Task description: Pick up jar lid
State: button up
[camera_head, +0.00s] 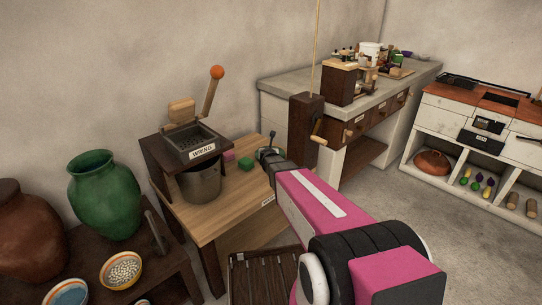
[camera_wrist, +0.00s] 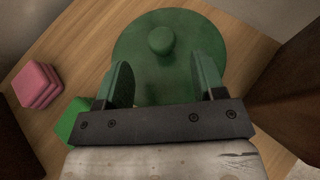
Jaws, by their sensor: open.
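The jar lid, a round green disc (camera_wrist: 150,85) with a small round knob (camera_wrist: 160,40), lies on the wooden table in the wrist view. My gripper (camera_wrist: 163,62) is open above it, its two green-tinted fingers on either side of the lid's middle. The knob shows just beyond the fingertips, between their lines, and nothing is held. I cannot tell whether the fingers touch the lid. In the head view my gripper (camera_head: 268,155) is over the table's far right part, and I cannot make out the lid clearly there. A green jar (camera_head: 104,195) without a lid stands at left.
The wooden table (camera_head: 222,212) also bears a pink stack (camera_wrist: 38,84), a green block (camera_wrist: 75,118) and the wringer (camera_head: 195,150) over a metal pot (camera_head: 202,182). A dark wooden post (camera_head: 305,130) stands close to the right of my gripper. Bowls (camera_head: 121,270) sit at lower left.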

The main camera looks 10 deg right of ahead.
jog(key=shift+x, duration=3.15)
jog(key=shift+d+r, duration=0.1)
jog(key=shift+c, duration=0.3)
jog(key=c, duration=1.1)
jog(key=shift+r, duration=0.1)
